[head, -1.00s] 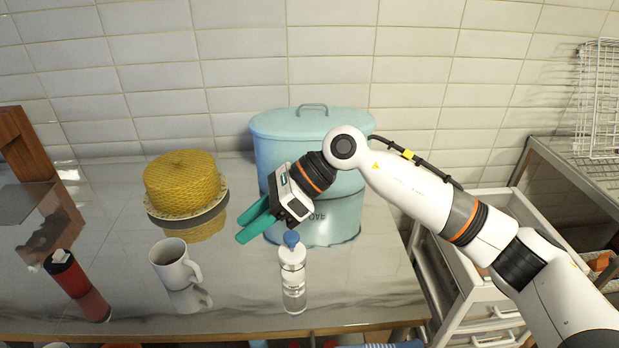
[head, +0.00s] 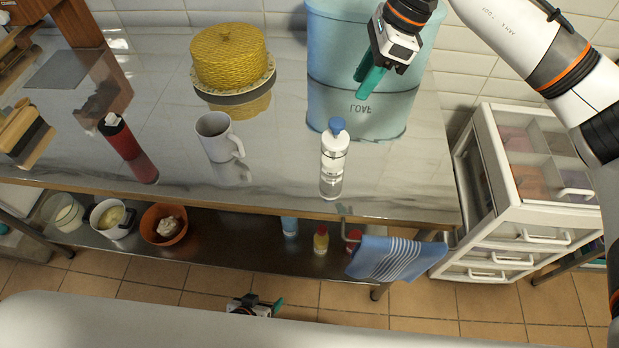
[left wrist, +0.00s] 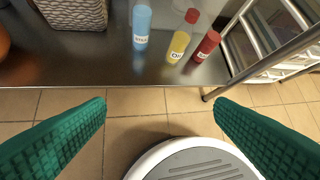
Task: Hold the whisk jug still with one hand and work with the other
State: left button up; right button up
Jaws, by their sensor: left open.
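No jug with a whisk can be made out for certain. A white handled mug (head: 214,137) stands upright on the marble counter, and a white pot-like vessel (head: 104,232) with pale yellow contents and a dark part stands on the lower shelf. My left gripper (head: 262,307) is low over the floor in front of that shelf; in the left wrist view its green fingers (left wrist: 160,107) are wide apart with nothing between them. My right gripper (head: 368,76) is above the counter before the blue loaf bin (head: 392,112), touching nothing visible; its finger gap is unclear.
A clear bottle with blue cap (head: 333,160), a red flask (head: 127,150) and a yellow woven cake cover (head: 228,55) stand on the counter. An orange bowl (head: 164,238) and small bottles (head: 321,240) stand below. A striped towel (head: 395,262) hangs at right, beside a white drawer cart (head: 510,225).

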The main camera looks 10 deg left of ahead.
pick_arm(q)
jog(key=w+d+r+n+t+h, duration=0.1)
jog(key=w+d+r+t+h, duration=0.2)
jog(key=r, duration=1)
jog(key=w+d+r+t+h, duration=0.25)
jog(key=d+r, duration=0.35)
jog(key=r, duration=0.6)
jog(key=w+d+r+n+t+h, duration=0.1)
jog(key=w+d+r+t+h, duration=0.2)
jog(key=r, duration=1)
jog(key=m+y, duration=0.3)
jog(key=m, duration=0.4)
send_near(339, 144)
jog(key=shift+t, duration=0.25)
jog(key=f, duration=0.1)
jog(key=w+f, duration=0.1)
jog(key=f, duration=0.2)
jog(key=shift+w+a+f, duration=0.25)
jog(key=shift+f, duration=0.05)
jog(key=shift+w+d, duration=0.15)
jog(key=shift+w, duration=0.4)
jog(key=x, duration=1.1)
jog(key=c, duration=1.1)
jog(key=shift+c, duration=0.2)
